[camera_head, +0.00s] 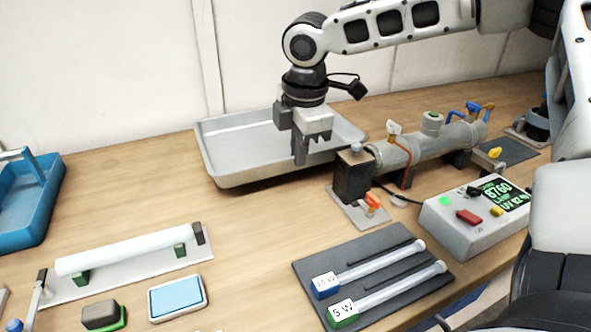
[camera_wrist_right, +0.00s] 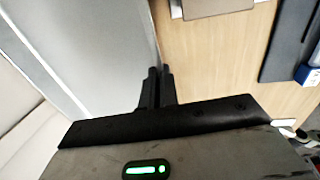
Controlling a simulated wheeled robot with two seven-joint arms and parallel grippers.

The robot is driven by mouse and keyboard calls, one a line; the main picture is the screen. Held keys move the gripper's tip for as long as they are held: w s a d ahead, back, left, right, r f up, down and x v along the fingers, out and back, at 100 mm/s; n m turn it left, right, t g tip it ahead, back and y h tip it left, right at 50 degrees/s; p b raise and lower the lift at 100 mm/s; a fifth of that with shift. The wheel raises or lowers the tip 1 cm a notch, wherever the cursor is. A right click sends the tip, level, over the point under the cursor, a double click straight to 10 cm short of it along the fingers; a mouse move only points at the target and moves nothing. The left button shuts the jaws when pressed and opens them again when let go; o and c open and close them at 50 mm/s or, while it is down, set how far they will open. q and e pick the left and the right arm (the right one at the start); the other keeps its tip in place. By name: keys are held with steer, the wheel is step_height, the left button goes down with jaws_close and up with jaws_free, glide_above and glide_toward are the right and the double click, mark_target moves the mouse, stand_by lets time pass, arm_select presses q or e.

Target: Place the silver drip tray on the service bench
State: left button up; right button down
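The silver drip tray (camera_head: 235,170) is a shallow rectangular metal tray at the back of the wooden bench (camera_head: 130,180), near the wall. There is shadow under its near side; I cannot tell whether it rests on the wood or is slightly raised. My right gripper (camera_head: 300,158) points down at the tray's near long rim. In the right wrist view the two black fingers (camera_wrist_right: 156,88) are close together at the rim of the tray (camera_wrist_right: 105,40), apparently closed on it. The fingertips partly hide the rim there. My left gripper is not in view.
A grey cylindrical reactor (camera_head: 410,150) on a dark block stands close to the tray's right end. A control box (camera_head: 475,218) is at right, a dark mat with two tubes (camera_head: 375,255) in front. A blue carrier (camera_head: 22,205) and white tube (camera_head: 130,248) are left. Wood left of the tray is clear.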

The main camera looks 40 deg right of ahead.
steer(key=shift+w+f, duration=0.1)
steer(key=shift+f, duration=1.9)
steer(key=c, duration=1.7)
jaws_free()
steer(key=shift+f, duration=0.1)
steer(key=r, duration=0.4)
steer(key=s+r, duration=0.1)
steer(key=r, duration=0.3)
steer(key=s+r+p, duration=0.1)
steer(key=r, duration=0.3)
steer(key=shift+a, duration=0.25)
